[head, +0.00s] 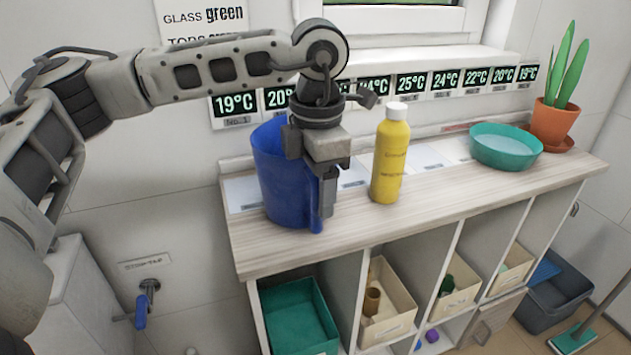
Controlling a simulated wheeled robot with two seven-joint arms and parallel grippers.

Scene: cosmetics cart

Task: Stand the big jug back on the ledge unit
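The big jug (275,180) is blue and stands about upright at the left end of the pale wooden top of the ledge unit (405,222). Its base appears to be at the top's surface; I cannot tell whether it bears fully on it. My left gripper (325,195) points down from above at the jug's right side, its fingers close on the jug's blue handle. One finger is partly hidden, and the wrist covers part of the jug's rim. My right gripper is not in view.
A yellow bottle (391,160) with a white cap stands right of the jug. Farther right are a teal bowl (500,146) and a potted plant (553,122). Below are compartments with a green bin (299,318) and cream bins (387,303). A wall and window sill lie behind.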

